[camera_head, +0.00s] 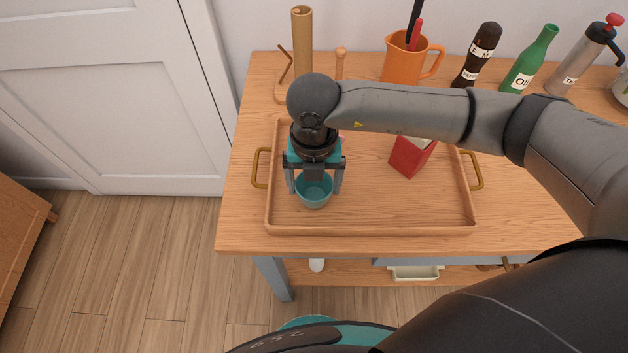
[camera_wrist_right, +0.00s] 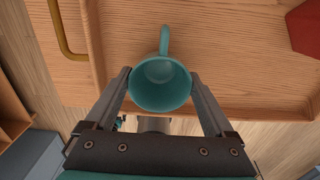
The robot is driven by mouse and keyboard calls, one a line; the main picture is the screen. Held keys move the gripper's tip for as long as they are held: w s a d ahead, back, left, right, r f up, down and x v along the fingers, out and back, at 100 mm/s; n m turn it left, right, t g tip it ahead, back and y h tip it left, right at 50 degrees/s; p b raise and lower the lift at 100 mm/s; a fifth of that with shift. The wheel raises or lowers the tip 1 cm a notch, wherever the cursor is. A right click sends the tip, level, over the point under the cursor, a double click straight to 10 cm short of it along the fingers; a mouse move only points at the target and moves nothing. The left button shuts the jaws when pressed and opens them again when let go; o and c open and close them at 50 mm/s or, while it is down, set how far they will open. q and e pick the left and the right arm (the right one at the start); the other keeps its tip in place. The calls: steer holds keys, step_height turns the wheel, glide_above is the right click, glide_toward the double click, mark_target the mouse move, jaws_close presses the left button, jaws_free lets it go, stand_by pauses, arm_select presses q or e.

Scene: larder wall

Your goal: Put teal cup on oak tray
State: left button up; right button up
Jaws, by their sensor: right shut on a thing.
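The teal cup (camera_head: 314,190) is between the two fingers of my right gripper (camera_head: 314,188), over the front left part of the oak tray (camera_head: 370,228). The gripper is shut on the cup. In the right wrist view the cup (camera_wrist_right: 160,84) shows its open mouth, with a finger on each side and its handle pointing to the top of the picture. I cannot tell whether its base touches the tray. The tray lies on the wooden worktop and has brass handles. My left gripper is not in view.
A red box (camera_head: 410,157) stands on the tray, partly behind my right arm. An orange jug (camera_head: 401,62), a dark bottle (camera_head: 478,55), a green bottle (camera_head: 529,62) and a grey bottle (camera_head: 580,62) stand along the back. The tray's front middle is clear.

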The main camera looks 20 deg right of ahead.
steer(key=o, duration=1.2)
steer(key=shift+f, duration=0.1)
steer(key=shift+c, duration=0.2)
step_height(320, 180, up, 12)
steer(key=shift+r+p, duration=0.2)
steer(key=shift+p, duration=0.1)
